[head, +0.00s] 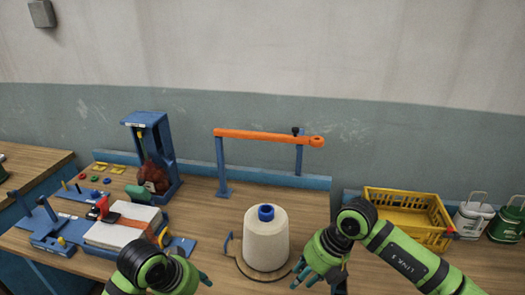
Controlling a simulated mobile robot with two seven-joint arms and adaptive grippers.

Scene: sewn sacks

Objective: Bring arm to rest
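My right gripper (318,280) is low in the head view, just right of a cream thread cone (266,242) with a blue top. Its teal fingertips point down and look spread, with nothing seen between them. My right arm comes in from the lower right. My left gripper (190,278) shows at the bottom edge, left of the cone and in front of the white sack stack (124,232). Only part of it is in view, so its fingers cannot be judged.
A blue stand with an orange bar (265,136) rises behind the cone. A yellow crate (395,207) and green and white cans stand at the right. At the left are a blue press frame (146,124) and blue fixtures on the wooden bench (305,212). A dark curved line lies before the cone.

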